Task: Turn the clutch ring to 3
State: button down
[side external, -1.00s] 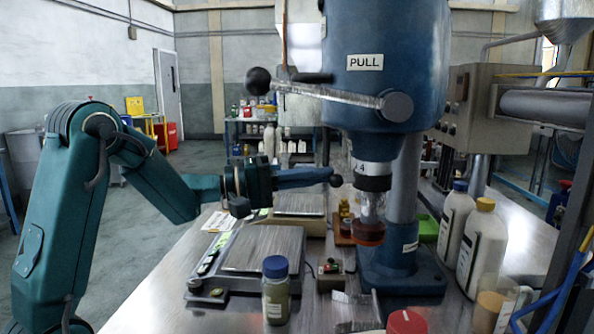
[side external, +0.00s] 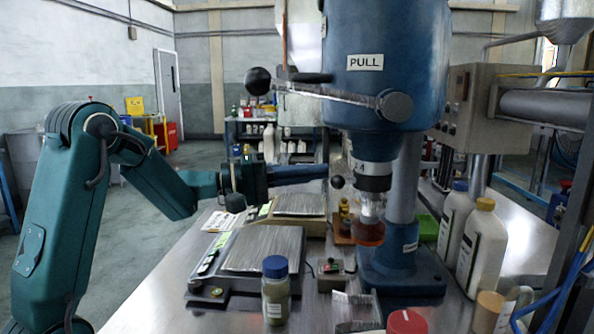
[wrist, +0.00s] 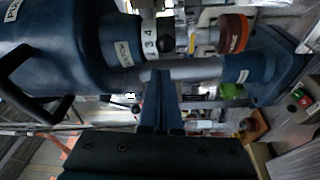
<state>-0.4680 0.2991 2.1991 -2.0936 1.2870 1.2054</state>
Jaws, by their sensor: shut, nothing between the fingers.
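The clutch ring (side external: 374,168) is a pale band with dark numerals around the spindle, under the blue machine head. A 4 shows on its left side in the side view. In the wrist view the ring (wrist: 149,38) shows numerals 1, 3 and 4 beside the head's label. I cannot tell which number is set. A small dark ball knob (side external: 337,182) is to the left of the ring. My gripper (side external: 326,171) is shut and empty, its tips just left of and above the knob. In the wrist view its fingers (wrist: 161,75) point toward the ring's lower edge.
A long lever with a black ball (side external: 258,81) sticks out left from the head, above my gripper. A grey scale (side external: 262,248), an oil jar (side external: 275,290) and a small switch box (side external: 336,274) stand below. White bottles (side external: 481,248) stand at the right.

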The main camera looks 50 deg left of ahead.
jog(key=s+a, duration=0.1)
jog(key=s, duration=0.7)
jog(key=shift+s, duration=0.4)
jog(key=c, duration=1.1)
grip_release()
jog(key=shift+s+f, duration=0.1)
jog(key=shift+s, duration=0.1)
jog(key=o, duration=0.5)
jog(key=shift+m, duration=0.3)
jog(key=shift+c, duration=0.2)
jog(key=m+g+h, duration=0.1)
jog(key=m, duration=1.3)
send_near(364, 179)
jog(key=shift+w+d, duration=0.75)
jog(key=shift+w, duration=1.4)
jog(key=shift+f, duration=0.2)
